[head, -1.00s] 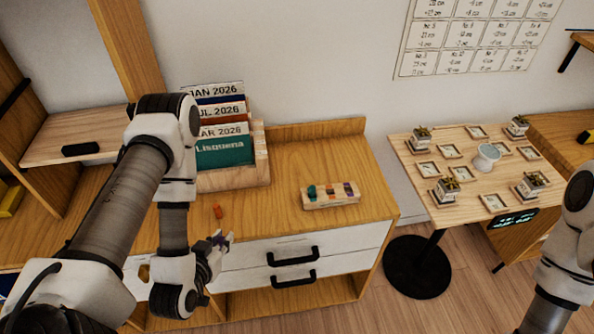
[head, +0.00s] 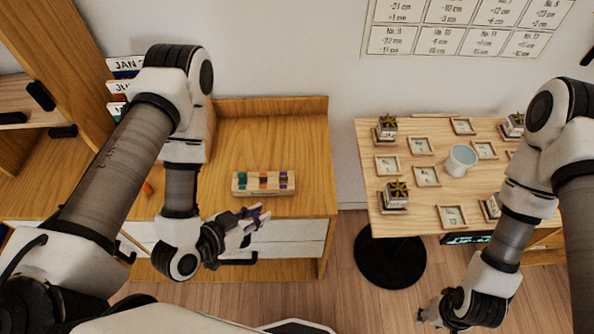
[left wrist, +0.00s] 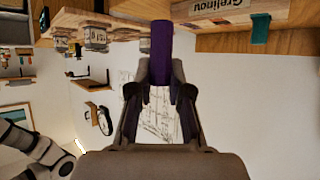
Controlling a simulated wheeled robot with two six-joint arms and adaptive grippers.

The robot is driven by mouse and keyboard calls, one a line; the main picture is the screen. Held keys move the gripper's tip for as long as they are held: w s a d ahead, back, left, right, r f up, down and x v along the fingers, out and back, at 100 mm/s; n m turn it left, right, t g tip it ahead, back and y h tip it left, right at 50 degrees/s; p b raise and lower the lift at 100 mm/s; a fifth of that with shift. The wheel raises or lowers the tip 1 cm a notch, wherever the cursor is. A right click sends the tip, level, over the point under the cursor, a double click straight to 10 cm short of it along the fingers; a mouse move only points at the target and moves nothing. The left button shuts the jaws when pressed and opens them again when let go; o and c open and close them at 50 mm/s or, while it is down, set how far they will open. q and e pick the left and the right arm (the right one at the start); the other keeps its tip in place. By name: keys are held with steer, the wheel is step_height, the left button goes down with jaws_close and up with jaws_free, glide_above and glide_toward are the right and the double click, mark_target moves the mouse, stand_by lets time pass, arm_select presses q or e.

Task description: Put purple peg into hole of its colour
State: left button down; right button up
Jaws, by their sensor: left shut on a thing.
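My left gripper (head: 254,222) is shut on the purple peg (head: 265,215). In the left wrist view the purple peg (left wrist: 161,52) sticks out beyond the fingertips (left wrist: 161,82). The peg board (head: 262,191), a small wooden block, lies on the cabinet top. It carries green, orange and purple marked places from left to right; its hole openings are too small to make out. The gripper and peg are on the near side of the board, apart from it in the picture. My right gripper (head: 430,315) is at the bottom right, away from the board; its jaws are unclear.
An orange peg (head: 147,188) lies on the cabinet top (head: 290,150) at left. Calendar books (head: 122,88) stand behind my left arm. At right is a table (head: 376,216) with frames, small potted plants and a white cup (head: 460,160). Bare cabinet top surrounds the board.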

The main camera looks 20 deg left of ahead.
arm_select(q)
steer(key=w+f+b, duration=0.1)
steer(key=w+b, duration=0.3)
steer(key=b, duration=0.5)
glide_above(282, 174)
steer(key=s, duration=0.3)
steer(key=shift+w+d+r, duration=0.1)
steer(key=shift+d, duration=0.25)
steer(key=f, duration=0.2)
steer(key=w+f+p, duration=0.1)
steer(key=f, duration=0.1)
steer(key=shift+d, duration=0.15)
steer(key=shift+f, duration=0.1)
steer(key=shift+f, duration=0.1)
steer(key=c, duration=1.1)
jaws_free()
